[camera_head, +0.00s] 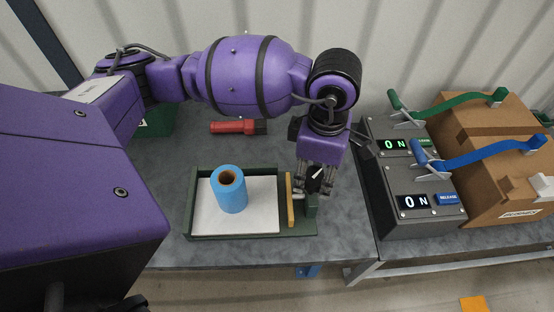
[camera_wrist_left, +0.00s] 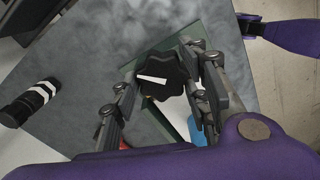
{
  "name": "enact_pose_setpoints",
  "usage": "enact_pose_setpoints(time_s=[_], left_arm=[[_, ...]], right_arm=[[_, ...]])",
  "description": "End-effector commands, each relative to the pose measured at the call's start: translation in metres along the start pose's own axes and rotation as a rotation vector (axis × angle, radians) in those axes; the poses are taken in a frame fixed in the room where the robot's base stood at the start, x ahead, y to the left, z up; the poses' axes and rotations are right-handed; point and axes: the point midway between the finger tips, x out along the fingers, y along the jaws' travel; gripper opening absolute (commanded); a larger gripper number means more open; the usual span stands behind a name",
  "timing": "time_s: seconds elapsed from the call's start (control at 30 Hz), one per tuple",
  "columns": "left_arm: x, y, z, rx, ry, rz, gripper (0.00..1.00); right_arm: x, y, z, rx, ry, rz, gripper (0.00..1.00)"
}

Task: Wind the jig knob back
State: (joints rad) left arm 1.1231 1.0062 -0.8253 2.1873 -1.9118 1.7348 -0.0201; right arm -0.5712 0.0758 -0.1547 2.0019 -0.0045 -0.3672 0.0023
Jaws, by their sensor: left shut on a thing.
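The jig (camera_head: 190,215) is a green tray-like frame with a white bed on the table. A blue cylinder (camera_head: 230,197) with a brown core stands upright on the bed. A yellow bar (camera_head: 290,200) lies across the jig, to the right of the cylinder and apart from it. The black lobed jig knob (camera_wrist_left: 163,77) has a white pointer mark and shows between the fingers in the left wrist view. My left gripper (camera_head: 314,183) is shut on the knob at the jig's right end, and its fingers partly hide the knob in the head view. My right gripper is not in view.
A grey control box (camera_head: 395,180) with green and blue levers stands close to the right of my left gripper. Cardboard boxes (camera_head: 490,150) are beyond it. A red torch (camera_head: 232,127) lies behind the jig. The table's front edge is just below the jig.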

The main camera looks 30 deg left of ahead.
Motion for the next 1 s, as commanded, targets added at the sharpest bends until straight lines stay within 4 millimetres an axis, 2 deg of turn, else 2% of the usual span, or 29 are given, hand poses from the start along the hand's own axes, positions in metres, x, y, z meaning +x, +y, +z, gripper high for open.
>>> enact_pose_setpoints(time_s=[0.6,1.0], left_arm=[[-0.004,0.002,-0.001,-0.559,-0.004,0.006,0.16],[-0.003,0.003,-0.003,-0.762,-0.002,0.006,0.16]], right_arm=[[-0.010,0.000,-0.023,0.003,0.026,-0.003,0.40],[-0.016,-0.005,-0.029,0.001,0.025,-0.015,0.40]])
